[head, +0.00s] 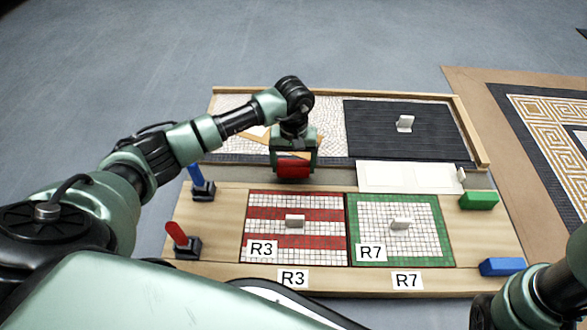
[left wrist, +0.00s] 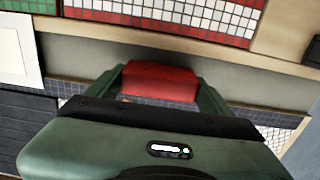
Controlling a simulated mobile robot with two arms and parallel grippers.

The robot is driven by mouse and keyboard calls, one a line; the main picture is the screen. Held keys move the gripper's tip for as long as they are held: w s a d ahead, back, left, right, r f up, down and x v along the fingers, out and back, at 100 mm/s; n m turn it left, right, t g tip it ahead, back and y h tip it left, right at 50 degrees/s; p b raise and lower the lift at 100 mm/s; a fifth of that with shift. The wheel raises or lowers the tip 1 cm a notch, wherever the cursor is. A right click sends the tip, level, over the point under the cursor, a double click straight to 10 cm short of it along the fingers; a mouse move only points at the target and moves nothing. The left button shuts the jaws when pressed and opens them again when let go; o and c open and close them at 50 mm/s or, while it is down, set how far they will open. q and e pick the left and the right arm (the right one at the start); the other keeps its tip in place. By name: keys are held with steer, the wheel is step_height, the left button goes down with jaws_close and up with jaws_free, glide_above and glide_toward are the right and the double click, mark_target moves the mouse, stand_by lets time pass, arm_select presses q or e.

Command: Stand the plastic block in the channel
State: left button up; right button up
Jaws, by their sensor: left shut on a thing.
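My left gripper (head: 293,175) is shut on a red plastic block (head: 293,168), which hangs between its fingers. The block (left wrist: 160,83) also shows in the left wrist view, between the two green fingers. It is above the pale recessed channel (head: 228,174) between the rear mosaic and the front wooden board. The channel (left wrist: 75,62) runs across the left wrist view behind the block. I cannot tell whether the block touches the channel floor. My right gripper is out of view; only part of the right arm shows at lower right.
A red-striped panel R3 (head: 258,227) and green-bordered panel R7 (head: 372,222) have white grips. A green block (head: 479,201) and blue block (head: 502,267) lie at right. Blue (head: 196,174) and red (head: 176,233) levers stand at left. A white panel (head: 400,177) covers the channel's right part.

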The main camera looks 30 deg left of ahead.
mark_target(294, 163)
arm_select(q)
steer(key=shift+r, duration=0.1)
steer(key=shift+f, duration=0.65)
steer(key=o, duration=1.3)
steer(key=shift+r, duration=0.1)
step_height(294, 163, up, 13)
steer(key=p, duration=0.9)
